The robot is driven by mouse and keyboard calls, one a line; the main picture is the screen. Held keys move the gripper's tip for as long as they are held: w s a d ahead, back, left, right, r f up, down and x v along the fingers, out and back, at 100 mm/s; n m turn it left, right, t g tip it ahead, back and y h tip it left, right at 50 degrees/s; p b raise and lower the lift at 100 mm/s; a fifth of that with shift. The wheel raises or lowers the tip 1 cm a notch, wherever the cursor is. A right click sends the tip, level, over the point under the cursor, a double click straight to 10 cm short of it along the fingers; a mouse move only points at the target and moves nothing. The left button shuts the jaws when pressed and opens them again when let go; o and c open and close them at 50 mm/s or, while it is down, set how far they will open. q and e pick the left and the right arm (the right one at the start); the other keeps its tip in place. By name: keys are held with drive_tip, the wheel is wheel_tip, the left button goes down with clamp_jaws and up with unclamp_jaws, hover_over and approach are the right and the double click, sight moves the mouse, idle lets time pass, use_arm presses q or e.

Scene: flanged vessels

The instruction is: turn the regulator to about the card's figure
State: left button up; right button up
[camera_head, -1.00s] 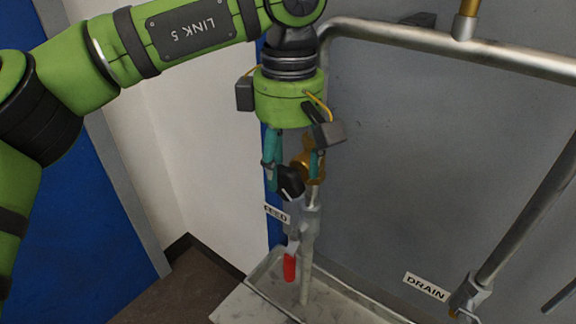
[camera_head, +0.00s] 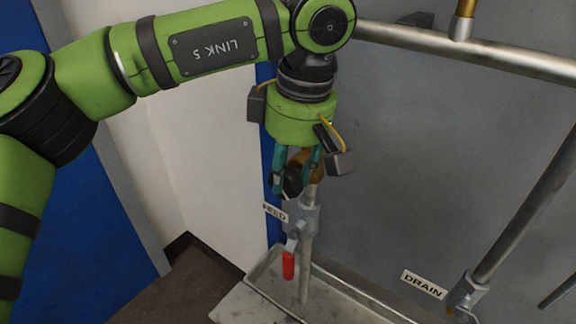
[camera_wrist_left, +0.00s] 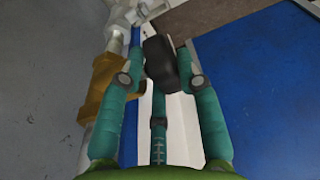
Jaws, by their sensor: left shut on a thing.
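The regulator has a brass body (camera_wrist_left: 100,88) and a black knob (camera_wrist_left: 160,62), both in the left wrist view. In the head view the knob (camera_head: 292,182) shows partly between the fingers, with a little of the brass behind. My left gripper (camera_head: 292,185) points down over it. In the left wrist view its teal fingers (camera_wrist_left: 159,65) lie on either side of the knob, shut on it. No scale or pointer can be read. No card with a figure shows. My right gripper is in neither view.
Below the knob are a FEED label (camera_head: 275,212) and a valve with a red handle (camera_head: 288,265) on a vertical pipe. A metal tray (camera_head: 335,292) stands underneath. A DRAIN label (camera_head: 424,284) and sloping pipe (camera_head: 530,205) are at right. A horizontal pipe (camera_head: 470,50) crosses above.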

sight(300, 177)
use_arm(q)
drive_tip(key=o, duration=1.2)
drive_tip(key=shift+c, duration=0.2)
drive_tip(key=shift+r, duration=0.1)
wheel_tip(300, 177, up, 12)
drive_tip(key=s+d, duration=0.1)
drive_tip(key=shift+d, duration=0.25)
drive_tip(key=shift+f, duration=0.2)
